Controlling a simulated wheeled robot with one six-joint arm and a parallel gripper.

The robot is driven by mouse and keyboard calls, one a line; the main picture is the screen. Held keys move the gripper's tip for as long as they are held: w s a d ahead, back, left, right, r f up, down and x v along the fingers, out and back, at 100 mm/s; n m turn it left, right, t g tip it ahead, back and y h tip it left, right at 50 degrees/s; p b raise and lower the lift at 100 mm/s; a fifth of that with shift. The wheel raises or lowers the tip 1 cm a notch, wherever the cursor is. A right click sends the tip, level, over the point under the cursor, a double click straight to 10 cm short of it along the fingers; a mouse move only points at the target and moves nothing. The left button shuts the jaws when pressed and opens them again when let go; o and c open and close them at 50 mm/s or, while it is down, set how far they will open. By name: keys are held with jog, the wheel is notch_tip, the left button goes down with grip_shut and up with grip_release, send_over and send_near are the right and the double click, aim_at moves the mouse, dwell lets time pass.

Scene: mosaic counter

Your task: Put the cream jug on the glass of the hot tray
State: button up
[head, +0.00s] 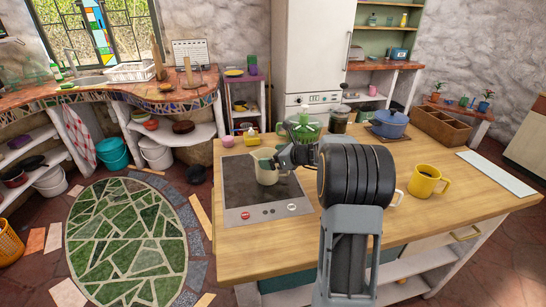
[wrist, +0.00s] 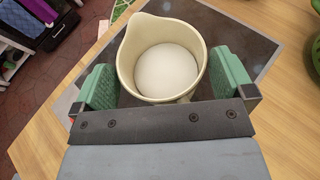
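The cream jug (head: 265,167) is upright over the dark glass of the hot tray (head: 240,187), near the middle of the glass. Whether its base touches the glass cannot be told. My gripper (head: 284,160) is at the jug's right side in the head view. The jug's open top and pale inside face the wrist camera. The jug's base is hidden there, and my arm covers part of the counter behind.
A yellow mug (head: 425,182) stands on the wooden counter at the right. A blue pot (head: 388,124), a dark jar (head: 339,120) and a wooden box (head: 440,128) are along the back. A yellow item (head: 251,137) lies behind the tray.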

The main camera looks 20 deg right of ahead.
jog(key=v, duration=1.2)
jog(key=s+a+f+n+g+h, duration=0.1)
jog(key=s+a+n+g, duration=0.25)
jog(key=a+n, duration=0.3)
jog(key=s+a+f+n+g, duration=0.1)
jog(key=s+a+n+g, duration=0.25)
jog(key=a+n, duration=0.35)
jog(key=s+a+f+n+h, duration=0.1)
jog(key=s+a+n+h, duration=0.1)
jog(key=s+n, duration=0.2)
jog(key=s+a+f+n+h, duration=0.1)
jog(key=s+a+n+h, duration=0.1)
jog(key=s+n, duration=0.2)
jog(key=s+a+f+n+g+h, duration=0.1)
jog(key=s+a+f+n, duration=0.1)
jog(key=s+n, duration=0.2)
jog(key=shift+s+n+h, duration=0.3)
jog(key=shift+n+h, duration=0.1)
jog(key=shift+n, duration=0.85)
jog(key=shift+s+f+n+h, duration=0.15)
jog(key=shift+s+n+h, duration=0.15)
jog(key=shift+n, duration=0.4)
